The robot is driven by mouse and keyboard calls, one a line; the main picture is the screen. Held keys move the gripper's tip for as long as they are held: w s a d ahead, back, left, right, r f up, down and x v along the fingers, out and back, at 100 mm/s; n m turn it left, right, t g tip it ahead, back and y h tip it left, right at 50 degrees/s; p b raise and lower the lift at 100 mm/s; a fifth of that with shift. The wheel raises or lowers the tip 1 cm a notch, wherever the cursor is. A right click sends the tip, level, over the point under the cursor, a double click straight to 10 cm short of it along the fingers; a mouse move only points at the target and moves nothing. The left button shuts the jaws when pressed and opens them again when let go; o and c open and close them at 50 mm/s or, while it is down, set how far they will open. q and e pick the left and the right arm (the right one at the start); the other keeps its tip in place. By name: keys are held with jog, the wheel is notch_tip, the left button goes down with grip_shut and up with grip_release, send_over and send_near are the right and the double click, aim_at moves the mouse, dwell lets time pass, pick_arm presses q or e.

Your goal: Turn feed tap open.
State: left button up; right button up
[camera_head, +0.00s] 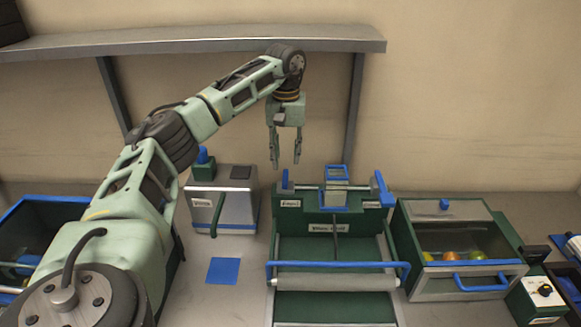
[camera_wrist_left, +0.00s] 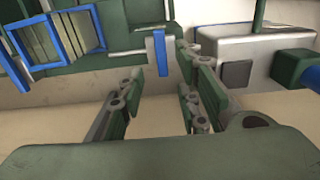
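A green sorting machine (camera_head: 300,240) stands at the centre of the bench. A small upright blue handle (camera_head: 285,179) is at its back left corner, above a small white label; it looks like the feed tap. In the left wrist view the blue handle (camera_wrist_left: 159,54) shows just beyond the fingers, roughly in line with the gap. My left gripper (camera_head: 286,161) points down above the handle, open and empty, apart from it. Its spread fingers also show in the left wrist view (camera_wrist_left: 163,78). A larger tilted blue lever (camera_head: 384,190) is at the back right. My right gripper is not in view.
A green bin (camera_head: 418,232) holding several fruits stands right, near a control box (camera_head: 540,293). A shelf (camera_head: 200,43) runs behind my arm. A blue square (camera_head: 223,270) lies on the bench.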

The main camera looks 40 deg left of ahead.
aim_at(285, 176)
pick_arm(q)
jog(key=f, duration=0.1)
jog(key=s+f+p, duration=0.1)
jog(key=f, duration=0.1)
jog(key=shift+s+d+f, duration=0.1)
jog(key=shift+s+f, duration=0.05)
jog(key=shift+f, duration=0.15)
jog(key=shift+f+p, duration=0.4)
jog(key=shift+f, duration=0.55)
jog(key=shift+w+f, duration=0.25)
jog(key=shift+f, duration=0.1)
jog(key=c, duration=0.3)
grip_shut()
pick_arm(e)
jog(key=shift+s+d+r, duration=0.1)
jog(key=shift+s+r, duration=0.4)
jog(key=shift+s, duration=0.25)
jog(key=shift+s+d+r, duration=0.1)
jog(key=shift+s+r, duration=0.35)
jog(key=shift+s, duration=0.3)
